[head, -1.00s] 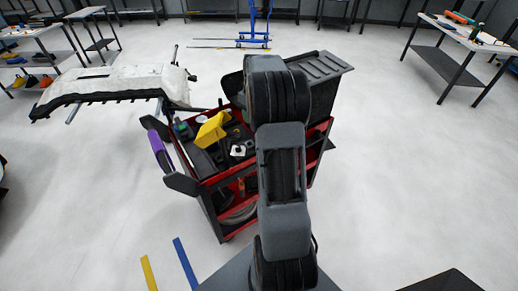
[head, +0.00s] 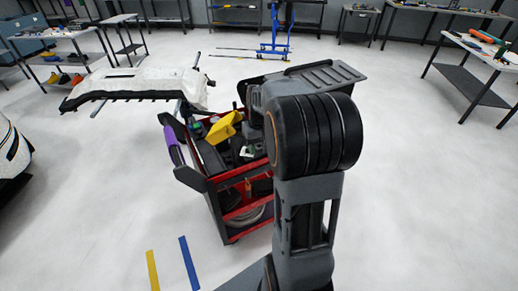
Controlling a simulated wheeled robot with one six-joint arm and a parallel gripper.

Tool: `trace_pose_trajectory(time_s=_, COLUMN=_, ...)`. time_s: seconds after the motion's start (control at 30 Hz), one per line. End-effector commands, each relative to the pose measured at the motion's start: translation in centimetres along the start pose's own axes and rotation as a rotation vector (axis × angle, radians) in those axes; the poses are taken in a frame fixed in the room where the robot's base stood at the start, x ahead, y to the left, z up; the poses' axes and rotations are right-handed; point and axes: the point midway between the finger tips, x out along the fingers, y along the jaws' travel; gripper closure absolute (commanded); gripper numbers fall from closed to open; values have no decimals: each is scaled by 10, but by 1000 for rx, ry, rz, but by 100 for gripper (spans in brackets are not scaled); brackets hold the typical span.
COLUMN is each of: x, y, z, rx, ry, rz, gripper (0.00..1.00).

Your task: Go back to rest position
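My arm (head: 305,215) rises from the bottom of the head view, and its large dark joint (head: 318,135) stands in front of the right part of a red tool cart (head: 228,222).
Workbenches (head: 485,58) line the back and right. Yellow (head: 152,271) and blue (head: 189,263) strips lie on open floor.

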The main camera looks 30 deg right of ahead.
Motion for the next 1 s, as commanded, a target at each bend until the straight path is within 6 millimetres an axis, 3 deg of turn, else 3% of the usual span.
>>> trace_pose_trajectory(time_s=0.77, x=1, y=-2, z=2, rx=29, ry=9, rz=4, gripper=61)
trace_pose_trajectory(time_s=0.87, x=13, y=-4, z=18, rx=86, ry=-9, rz=8, gripper=61)
trace_pose_trajectory(time_s=1.0, x=1, y=-32, z=51, rx=94, ry=44, rz=26, gripper=61)
